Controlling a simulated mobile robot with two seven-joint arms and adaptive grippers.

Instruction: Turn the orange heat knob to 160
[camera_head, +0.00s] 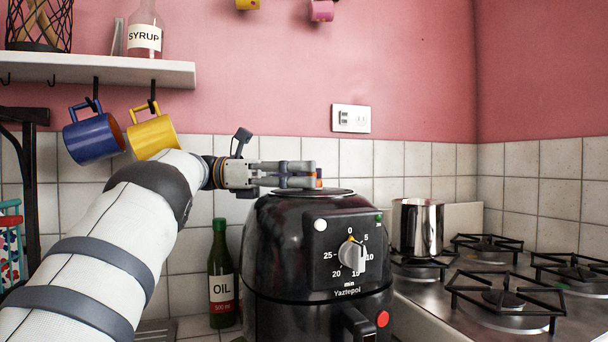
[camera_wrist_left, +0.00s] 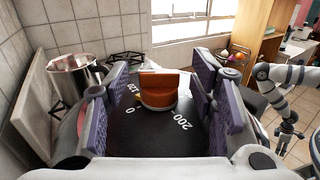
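The orange heat knob (camera_wrist_left: 158,90) sits on the black top of the air fryer (camera_head: 275,225), with 0, 120 and 200 legible around it in the left wrist view. My left gripper (camera_head: 318,177) is over the top of the fryer. In the wrist view its fingers (camera_wrist_left: 163,96) stand open on both sides of the knob, with gaps between pads and knob. In the head view the fingers hide most of the knob. My right gripper (camera_wrist_left: 288,140) shows small at the right of the wrist view.
A grey minute timer knob (camera_head: 351,254) is on the fryer's front. An oil bottle (camera_head: 221,280) stands left of the fryer. A steel pot (camera_head: 417,228) and the stove (camera_head: 480,290) are to the right. Blue (camera_head: 93,138) and yellow mugs (camera_head: 153,135) hang under the shelf (camera_head: 120,68).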

